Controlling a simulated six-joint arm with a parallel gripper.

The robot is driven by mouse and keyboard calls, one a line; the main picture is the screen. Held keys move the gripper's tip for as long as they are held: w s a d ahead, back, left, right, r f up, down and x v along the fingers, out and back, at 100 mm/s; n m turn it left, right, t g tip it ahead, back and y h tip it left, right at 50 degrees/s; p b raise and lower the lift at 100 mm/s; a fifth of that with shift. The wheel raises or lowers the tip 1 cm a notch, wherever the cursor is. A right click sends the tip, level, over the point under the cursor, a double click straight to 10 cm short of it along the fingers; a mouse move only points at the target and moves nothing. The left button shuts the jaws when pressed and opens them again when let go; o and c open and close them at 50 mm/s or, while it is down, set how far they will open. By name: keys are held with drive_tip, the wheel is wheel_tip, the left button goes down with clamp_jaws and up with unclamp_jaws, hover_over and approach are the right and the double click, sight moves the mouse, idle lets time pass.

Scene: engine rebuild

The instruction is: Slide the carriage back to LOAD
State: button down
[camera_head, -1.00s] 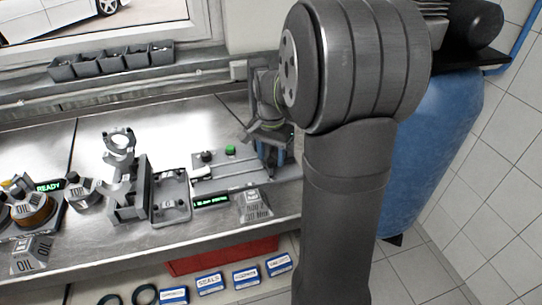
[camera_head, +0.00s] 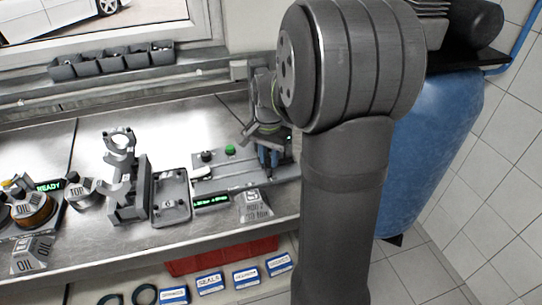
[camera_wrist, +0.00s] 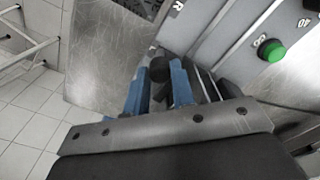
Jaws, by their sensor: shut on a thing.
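My gripper (camera_head: 268,158), with blue fingers, is low over the right part of the grey slide unit (camera_head: 228,182) on the bench. In the wrist view, the blue fingers (camera_wrist: 161,88) stand on either side of a dark, round-topped knob (camera_wrist: 160,66) and are shut on it. The carriage below the knob is mostly hidden by the fingers and the gripper's metal plate. The slide unit's pale rails (camera_wrist: 228,35) run beside the fingers. I cannot read a LOAD mark in either view.
A green button (camera_head: 230,149) and a black knob (camera_head: 206,156) stand behind the rails. A small green-lit display (camera_head: 211,201) and a labelled grey block (camera_head: 255,206) are in front. A grey tray fixture (camera_head: 171,196) stands left. The bench's edge shows in the wrist view.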

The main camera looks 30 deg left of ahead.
drive_tip(key=s+a, duration=1)
drive_tip(key=shift+s+a, duration=0.4)
drive_tip(key=c, duration=1.4)
unclamp_jaws()
drive_tip(key=shift+o, duration=1)
drive_tip(key=shift+r, duration=0.1)
wheel_tip(320, 180, up, 17)
drive_tip(key=shift+r, duration=0.2)
drive_tip(key=shift+f, duration=0.1)
wheel_tip(320, 180, down, 17)
drive_tip(key=shift+f, duration=0.2)
